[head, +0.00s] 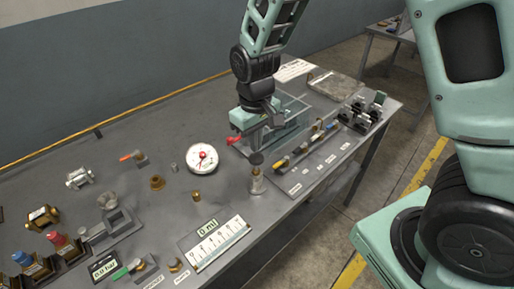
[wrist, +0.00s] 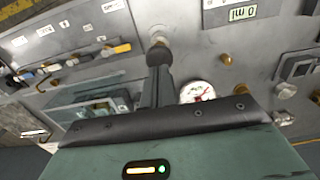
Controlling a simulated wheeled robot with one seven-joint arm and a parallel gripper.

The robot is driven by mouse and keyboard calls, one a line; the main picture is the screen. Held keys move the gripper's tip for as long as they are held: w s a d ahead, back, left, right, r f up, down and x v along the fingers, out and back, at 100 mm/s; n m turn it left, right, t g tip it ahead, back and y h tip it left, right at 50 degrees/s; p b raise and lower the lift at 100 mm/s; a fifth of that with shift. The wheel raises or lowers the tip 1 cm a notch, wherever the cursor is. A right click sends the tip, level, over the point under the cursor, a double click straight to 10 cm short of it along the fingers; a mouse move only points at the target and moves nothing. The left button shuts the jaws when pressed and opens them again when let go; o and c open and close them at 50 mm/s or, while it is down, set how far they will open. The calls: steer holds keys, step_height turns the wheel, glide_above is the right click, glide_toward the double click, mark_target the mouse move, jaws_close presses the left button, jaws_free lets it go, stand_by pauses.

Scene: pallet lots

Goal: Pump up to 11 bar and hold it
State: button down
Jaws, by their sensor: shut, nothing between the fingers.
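A round white pressure gauge (head: 202,158) with a red centre lies on the bench; its reading is too small to make out. It also shows in the wrist view (wrist: 198,91), partly hidden by my gripper. A metal pump-like cylinder with a dark round top (head: 257,181) stands upright near the bench's front edge. My gripper (head: 257,146) points down, shut and empty, just above that top. In the wrist view the fingertips (wrist: 157,68) are close to the cylinder (wrist: 158,42); I cannot tell whether they touch. A small display (head: 104,267) appears to read 0.0 bar.
Another display (head: 208,226) reads 0 ml above a scale plate. Tools and black-based clamps (head: 362,112) lie right.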

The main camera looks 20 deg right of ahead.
mark_target(255, 156)
step_height(255, 156, up, 8)
steer(key=b, duration=0.1)
steer(key=shift+w, duration=0.15)
steer(key=shift+w+r+b, duration=0.1)
steer(key=shift+b, duration=0.8)
stand_by(0.4)
steer(key=shift+d+r+b, duration=0.15)
steer(key=shift+r+b, duration=0.65)
steer(key=shift+b, duration=0.3)
steer(key=shift+d+r+b, duration=0.1)
steer(key=shift+r+b, duration=0.7)
steer(key=shift+b, duration=0.3)
steer(key=f+p, duration=0.1)
steer(key=f, duration=1.3)
steer(key=shift+s, duration=0.2)
